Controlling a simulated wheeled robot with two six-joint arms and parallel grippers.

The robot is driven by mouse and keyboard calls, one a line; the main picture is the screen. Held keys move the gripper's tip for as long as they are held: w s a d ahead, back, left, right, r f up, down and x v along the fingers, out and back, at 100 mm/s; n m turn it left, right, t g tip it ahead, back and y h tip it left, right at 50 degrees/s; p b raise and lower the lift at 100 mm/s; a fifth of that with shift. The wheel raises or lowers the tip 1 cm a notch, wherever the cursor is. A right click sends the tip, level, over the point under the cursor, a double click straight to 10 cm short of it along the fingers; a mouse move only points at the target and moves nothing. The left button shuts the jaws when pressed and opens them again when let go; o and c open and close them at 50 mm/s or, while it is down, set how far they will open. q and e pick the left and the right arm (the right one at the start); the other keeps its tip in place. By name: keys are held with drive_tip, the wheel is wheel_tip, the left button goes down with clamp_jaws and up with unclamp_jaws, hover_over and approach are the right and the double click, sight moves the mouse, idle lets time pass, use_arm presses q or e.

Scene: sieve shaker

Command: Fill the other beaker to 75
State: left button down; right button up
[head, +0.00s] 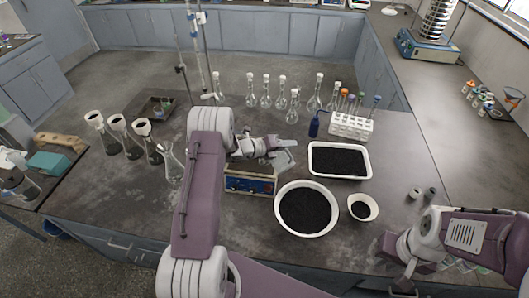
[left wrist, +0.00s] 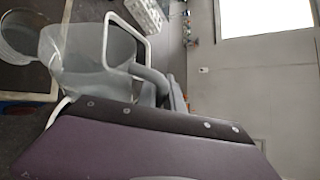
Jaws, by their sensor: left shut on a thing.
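My left gripper (head: 272,150) is shut on a clear beaker (head: 284,161) and holds it at the back edge of the blue-fronted hotplate (head: 250,182). In the left wrist view the held beaker (left wrist: 78,48) looks tilted, with a pale loop beside the grey finger. Its contents cannot be made out. A second clear round vessel (left wrist: 16,38) stands on the plate at the left of the wrist view; my arm hides it in the head view. My right gripper (head: 398,278) is low at the right, near the bench's front edge; its jaws are unclear.
A white tray (head: 340,175) and a white bowl (head: 306,232), both with black grains, and a small bowl (head: 363,207) lie to the right. A tube rack (head: 350,126) and several flasks (head: 265,100) stand behind. Several flasks with filter funnels (head: 130,140) stand left.

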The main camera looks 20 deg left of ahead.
use_arm(q)
drive_tip(key=shift+w+a+r, duration=0.1)
drive_tip(key=shift+a+r, duration=0.1)
drive_tip(key=shift+r, duration=0.15)
idle(3.1)
